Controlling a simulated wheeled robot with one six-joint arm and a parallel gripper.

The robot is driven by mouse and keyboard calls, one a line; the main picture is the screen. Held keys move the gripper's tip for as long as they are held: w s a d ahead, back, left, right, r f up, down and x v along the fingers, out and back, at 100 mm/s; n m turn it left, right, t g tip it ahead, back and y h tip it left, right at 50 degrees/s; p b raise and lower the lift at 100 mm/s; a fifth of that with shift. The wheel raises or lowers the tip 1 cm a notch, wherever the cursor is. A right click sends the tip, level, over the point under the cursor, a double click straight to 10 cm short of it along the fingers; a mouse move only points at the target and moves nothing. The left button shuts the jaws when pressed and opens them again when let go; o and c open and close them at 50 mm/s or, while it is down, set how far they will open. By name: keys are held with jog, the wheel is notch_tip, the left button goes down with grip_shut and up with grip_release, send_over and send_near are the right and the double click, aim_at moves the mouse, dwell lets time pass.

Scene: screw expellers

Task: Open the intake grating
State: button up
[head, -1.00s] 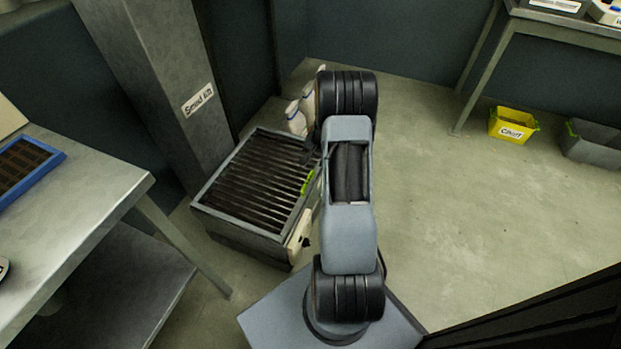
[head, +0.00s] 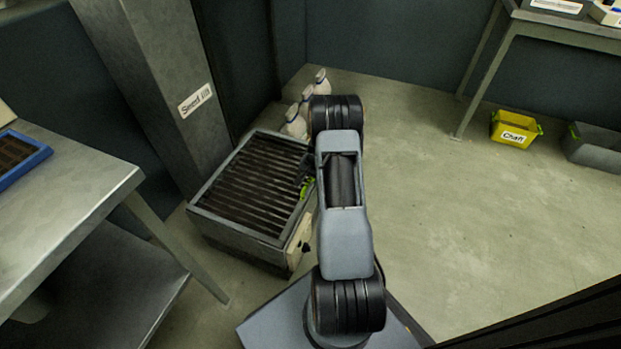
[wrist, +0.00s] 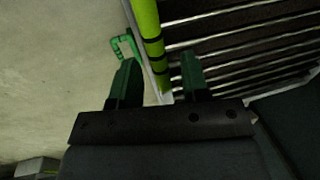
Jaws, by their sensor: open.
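The intake grating (head: 250,178) has dark parallel bars in a grey frame and lies flat, closed, on top of a low metal box. A lime-green bar with black bands (wrist: 150,38) runs along the grating's edge in the wrist view. In the head view, lime green (head: 307,187) shows at the grating's right edge, partly hidden by my arm. My gripper (wrist: 159,60) has dark green fingers, apart and empty. In the wrist picture the lime bar's lower end falls between them; I cannot tell whether they touch it. A small green hooked piece (wrist: 123,46) shows left of the bar.
A grey post (head: 150,85) stands behind the box. A metal table (head: 75,200) is at the left. A yellow bin (head: 514,128) and grey bin (head: 594,146) are far right.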

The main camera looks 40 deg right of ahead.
grip_shut()
jog(key=shift+r, duration=0.15)
dwell(0.4)
